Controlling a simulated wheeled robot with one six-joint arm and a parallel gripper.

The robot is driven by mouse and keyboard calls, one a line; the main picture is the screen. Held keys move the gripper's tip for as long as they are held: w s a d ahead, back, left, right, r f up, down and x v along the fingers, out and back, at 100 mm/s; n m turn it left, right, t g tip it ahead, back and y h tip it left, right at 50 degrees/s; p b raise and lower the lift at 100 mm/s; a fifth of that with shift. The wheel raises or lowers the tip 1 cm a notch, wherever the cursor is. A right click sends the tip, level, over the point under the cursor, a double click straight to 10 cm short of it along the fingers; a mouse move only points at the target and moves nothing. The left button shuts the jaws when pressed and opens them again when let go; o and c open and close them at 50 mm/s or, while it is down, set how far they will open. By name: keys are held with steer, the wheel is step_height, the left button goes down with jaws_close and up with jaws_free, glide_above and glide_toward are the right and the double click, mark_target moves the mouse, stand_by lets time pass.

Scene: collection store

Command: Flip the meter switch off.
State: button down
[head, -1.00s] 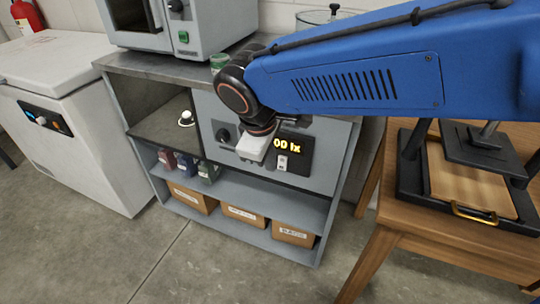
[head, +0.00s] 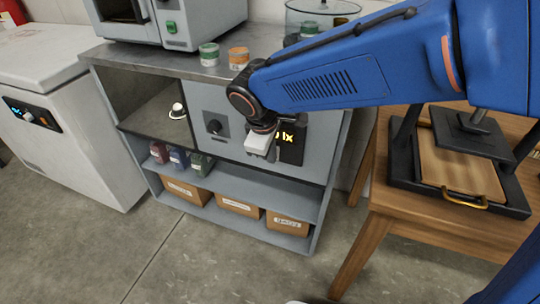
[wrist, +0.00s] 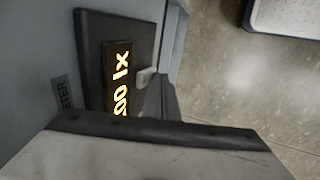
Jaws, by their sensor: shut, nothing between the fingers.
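The meter (head: 292,146) is a dark panel with a lit yellow "lx" readout on the grey cabinet front, partly covered by my gripper (head: 262,142) in the head view. In the wrist view the meter's readout (wrist: 120,82) glows, turned on its side, beside a cut-off label ending in "TER". A small pale block (wrist: 147,77), which looks like the switch, stands out from the panel just beyond my gripper (wrist: 165,125). My gripper is shut and empty, close to the panel. Whether it touches the switch, and the switch's position, I cannot tell.
A dark knob (head: 214,127) is on the cabinet front left of the meter. Jars (head: 238,58) and a microwave-like appliance (head: 165,22) stand on top. Cardboard boxes (head: 237,205) fill the low shelf. A wooden table with a press (head: 460,165) stands at the right; the floor in front is clear.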

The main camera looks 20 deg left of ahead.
steer(key=shift+w+f, duration=0.15)
steer(key=shift+w, duration=0.1)
stand_by(0.3)
steer(key=shift+r, duration=0.85)
